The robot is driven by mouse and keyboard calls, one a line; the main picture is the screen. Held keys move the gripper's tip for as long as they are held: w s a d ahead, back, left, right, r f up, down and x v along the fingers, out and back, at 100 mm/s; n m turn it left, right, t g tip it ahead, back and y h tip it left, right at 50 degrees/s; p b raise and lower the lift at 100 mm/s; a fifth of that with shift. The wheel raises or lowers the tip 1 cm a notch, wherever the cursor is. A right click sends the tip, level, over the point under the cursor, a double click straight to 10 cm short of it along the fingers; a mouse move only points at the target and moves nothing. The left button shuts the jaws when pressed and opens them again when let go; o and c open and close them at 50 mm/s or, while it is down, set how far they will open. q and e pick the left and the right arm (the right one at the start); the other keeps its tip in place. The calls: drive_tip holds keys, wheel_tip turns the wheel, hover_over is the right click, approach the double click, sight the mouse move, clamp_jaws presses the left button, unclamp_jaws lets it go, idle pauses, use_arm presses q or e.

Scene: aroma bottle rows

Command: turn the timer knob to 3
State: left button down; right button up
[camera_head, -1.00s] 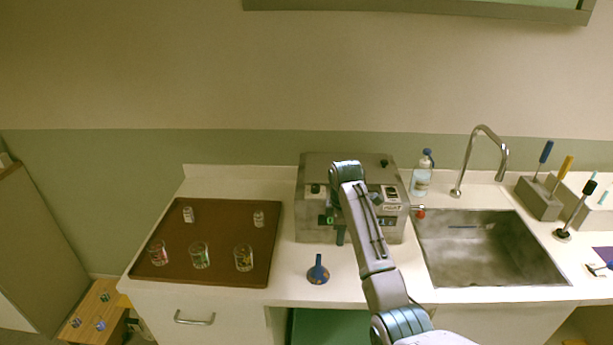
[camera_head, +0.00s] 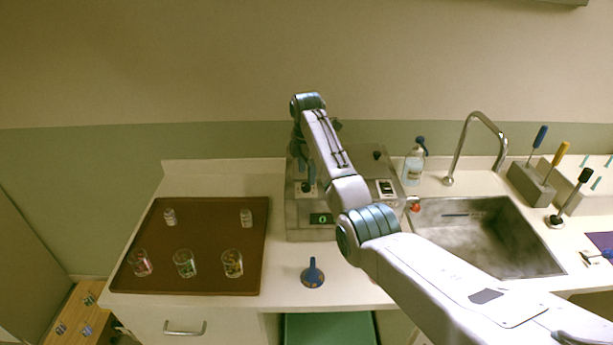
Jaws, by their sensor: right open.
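The grey metal machine (camera_head: 300,228) stands at the back of the counter. A dark knob (camera_head: 306,187) is on its left part, behind a small green display (camera_head: 321,219) that reads 0. A second dark knob (camera_head: 377,155) stands at its back right. I cannot tell from any marks which is the timer knob. My right gripper (camera_head: 306,172) is open and points down over the left part of the machine, close to the left knob. Whether it touches the knob is unclear. My forearm hides the machine's middle. My left gripper is not in view.
A brown tray (camera_head: 200,285) with several glass jars lies at left. A blue funnel-like object (camera_head: 312,273) stands in front of the machine. A bottle (camera_head: 414,165), a faucet (camera_head: 470,125) and a sink (camera_head: 480,250) are at right. A red-tipped lever (camera_head: 414,207) sticks out at the machine's right.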

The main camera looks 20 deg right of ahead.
sight(306, 187)
wheel_tip(306, 187, down, 4)
drive_tip(key=shift+r+p, duration=0.2)
drive_tip(key=shift+p, duration=0.35)
drive_tip(key=shift+f, duration=0.15)
drive_tip(key=shift+c, duration=1.1)
drive_tip(key=c, duration=0.8)
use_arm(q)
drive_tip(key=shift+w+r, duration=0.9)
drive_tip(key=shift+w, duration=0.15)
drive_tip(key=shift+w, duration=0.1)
